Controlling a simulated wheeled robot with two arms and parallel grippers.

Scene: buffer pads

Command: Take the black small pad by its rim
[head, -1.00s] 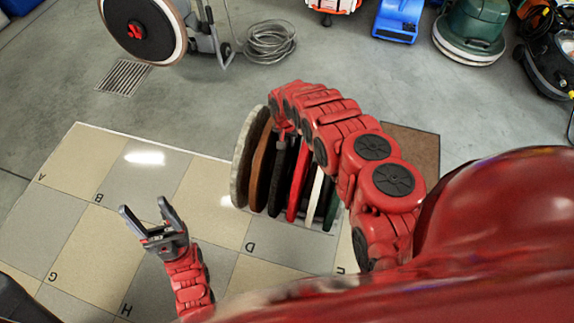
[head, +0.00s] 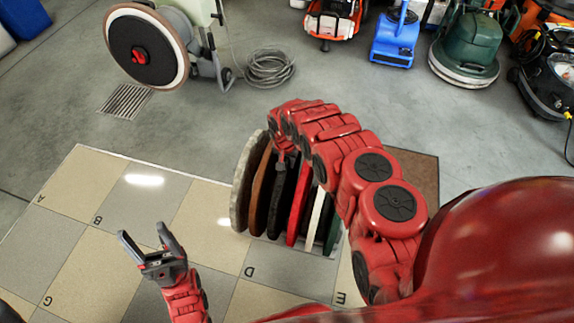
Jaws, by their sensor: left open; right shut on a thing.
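Several round pads stand on edge side by side in a rack (head: 334,245). From left to right they are a grey-white pad (head: 242,190), a brown pad (head: 261,195), a black pad (head: 280,200), a red pad (head: 299,205), a white pad (head: 316,215) and a green pad (head: 333,222). My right gripper (head: 281,165) reaches down over the row and is shut at the top rim of the black pad; its fingertips are partly hidden by my arm. My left gripper (head: 148,244) is open and empty above the tiled floor, left of the rack.
A floor machine with a round disc (head: 146,48) stands at the back left beside a coiled hose (head: 270,68). A blue blower (head: 396,40) and a green machine (head: 468,45) stand at the back right. The lettered tiles (head: 120,220) left of the rack are clear.

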